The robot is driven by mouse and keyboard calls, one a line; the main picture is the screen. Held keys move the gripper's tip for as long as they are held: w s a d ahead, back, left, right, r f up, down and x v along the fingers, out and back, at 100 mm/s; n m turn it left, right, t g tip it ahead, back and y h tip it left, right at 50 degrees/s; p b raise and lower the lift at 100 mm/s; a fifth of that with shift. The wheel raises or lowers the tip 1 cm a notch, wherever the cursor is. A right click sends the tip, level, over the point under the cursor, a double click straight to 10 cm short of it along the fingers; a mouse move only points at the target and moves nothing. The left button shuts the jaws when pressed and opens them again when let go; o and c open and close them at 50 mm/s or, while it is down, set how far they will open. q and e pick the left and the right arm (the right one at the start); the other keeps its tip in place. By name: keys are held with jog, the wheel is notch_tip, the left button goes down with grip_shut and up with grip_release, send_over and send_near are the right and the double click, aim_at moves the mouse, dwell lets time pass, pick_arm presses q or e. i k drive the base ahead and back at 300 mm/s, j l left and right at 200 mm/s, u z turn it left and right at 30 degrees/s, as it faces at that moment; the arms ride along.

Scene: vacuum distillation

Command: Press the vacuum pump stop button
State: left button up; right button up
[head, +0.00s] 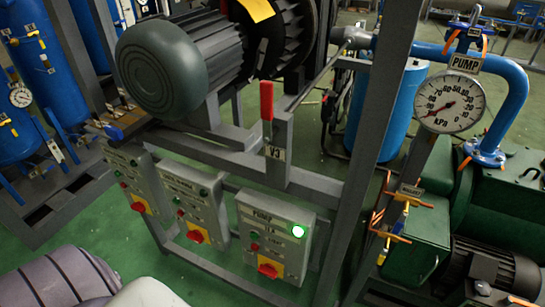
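The grey control box labelled PUMP (275,218) is mounted low on the frame, the rightmost of three similar boxes. A red rotary switch on a yellow plate (269,269) is at the bottom of the face. Nothing covers the box. Neither gripper is in view; only rounded grey parts of my own arm show at the lower left.
Two similar boxes (195,205) (137,180) hang to the left. A red-handled lever tagged V3 (267,103) rises behind the PUMP box. A steel post (375,140) stands to its right. A gauge marked kPa (450,102) and green pump machinery (425,235) are further right. Green floor lies in front.

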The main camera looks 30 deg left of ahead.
aim_at(254, 247)
jog(key=j+u, duration=0.2)
jog(key=u, duration=0.15)
jog(key=i+j+u, duration=0.1)
jog(key=u, duration=0.3)
jog(key=j, duration=0.1)
